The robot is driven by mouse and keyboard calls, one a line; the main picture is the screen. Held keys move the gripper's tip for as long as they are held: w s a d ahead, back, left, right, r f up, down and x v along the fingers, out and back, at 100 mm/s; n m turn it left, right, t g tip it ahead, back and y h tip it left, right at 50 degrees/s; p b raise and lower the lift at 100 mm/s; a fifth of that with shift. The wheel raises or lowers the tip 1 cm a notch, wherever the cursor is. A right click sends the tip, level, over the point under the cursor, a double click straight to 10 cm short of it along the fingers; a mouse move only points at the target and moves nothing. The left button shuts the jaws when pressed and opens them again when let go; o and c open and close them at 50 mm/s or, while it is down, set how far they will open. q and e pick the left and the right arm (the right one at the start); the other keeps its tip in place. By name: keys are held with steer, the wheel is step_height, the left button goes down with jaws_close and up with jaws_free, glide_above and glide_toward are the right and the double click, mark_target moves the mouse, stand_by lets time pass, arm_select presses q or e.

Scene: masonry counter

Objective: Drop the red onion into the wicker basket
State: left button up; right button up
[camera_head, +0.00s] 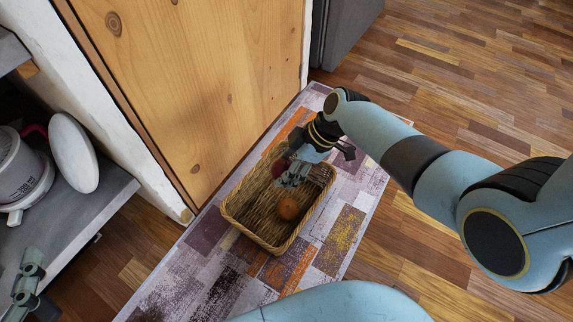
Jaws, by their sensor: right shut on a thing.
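The wicker basket (236,219) is a rectangular woven tray on the patterned rug, below the wooden door. My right gripper (288,173) reaches in from the right over the basket's far part. It is shut on the dark red onion (279,168), which is partly hidden by the fingers. The onion is over the basket's inside, near its far left side; I cannot tell whether it touches the bottom. Part of what looks like my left gripper (28,278) shows at the lower left edge; its opening cannot be judged.
A round orange-brown item (288,208) lies in the basket. The patterned rug (339,242) lies on the wooden floor. A grey counter (85,208) at left holds a white measuring jug (22,170) and a white disc-shaped thing (73,152). The wooden door (200,80) stands close behind the basket.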

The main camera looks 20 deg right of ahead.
steer(key=shift+f, duration=0.2)
stand_by(0.3)
steer(key=o, duration=1.3)
steer(key=shift+c, duration=0.2)
steer(key=v, duration=1.2)
